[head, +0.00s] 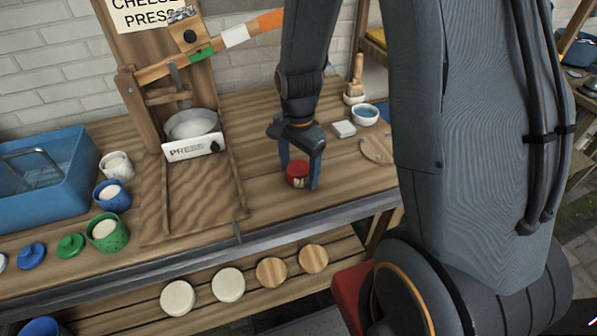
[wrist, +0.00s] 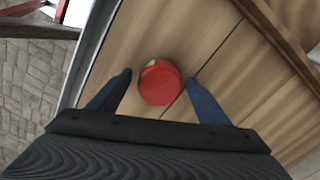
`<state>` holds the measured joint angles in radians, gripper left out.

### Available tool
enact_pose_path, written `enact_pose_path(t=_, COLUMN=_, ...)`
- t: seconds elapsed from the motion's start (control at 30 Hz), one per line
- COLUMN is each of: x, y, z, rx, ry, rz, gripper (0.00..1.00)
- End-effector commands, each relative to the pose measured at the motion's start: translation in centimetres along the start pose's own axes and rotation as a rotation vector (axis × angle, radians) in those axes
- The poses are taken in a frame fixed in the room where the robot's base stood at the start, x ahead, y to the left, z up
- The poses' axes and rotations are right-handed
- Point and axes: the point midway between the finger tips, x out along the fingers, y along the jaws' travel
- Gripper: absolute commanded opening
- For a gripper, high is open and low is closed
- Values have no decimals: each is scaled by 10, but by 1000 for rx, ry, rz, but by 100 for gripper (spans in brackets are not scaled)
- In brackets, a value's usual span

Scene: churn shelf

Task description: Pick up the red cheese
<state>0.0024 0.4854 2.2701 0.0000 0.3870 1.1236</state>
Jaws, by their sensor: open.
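The red cheese (head: 298,174) is a small round red piece with a pale patch on its side, standing on the wooden bench top (head: 270,205). In the wrist view the red cheese (wrist: 160,83) shows from above as a red disc. My gripper (head: 301,181) points down over it with its blue fingers apart. In the wrist view my gripper (wrist: 158,84) has one finger on each side of the cheese, with a gap on both sides. The fingertips reach about the cheese's near part. Nothing is held.
The wooden cheese press (head: 190,60) with a pan and a "PRESS" label stands left of the cheese. A white block (head: 343,129), a blue bowl (head: 364,115) and a round board (head: 377,150) are behind right. A blue tub (head: 45,180) and several coloured pots are far left.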

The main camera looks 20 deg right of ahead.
Motion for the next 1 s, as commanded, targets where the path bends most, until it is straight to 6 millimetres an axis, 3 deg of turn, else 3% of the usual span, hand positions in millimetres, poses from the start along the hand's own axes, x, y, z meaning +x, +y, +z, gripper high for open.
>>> enact_pose_path(t=0.3, x=4, y=0, z=0, rx=0, ry=1, rz=-1, gripper=70)
enact_pose_path(t=0.6, x=3, y=0, z=0, rx=0, ry=1, rz=-1, gripper=23)
enact_pose_path(t=1.0, x=-5, y=-1, z=0, rx=0, ry=1, rz=-3, gripper=23)
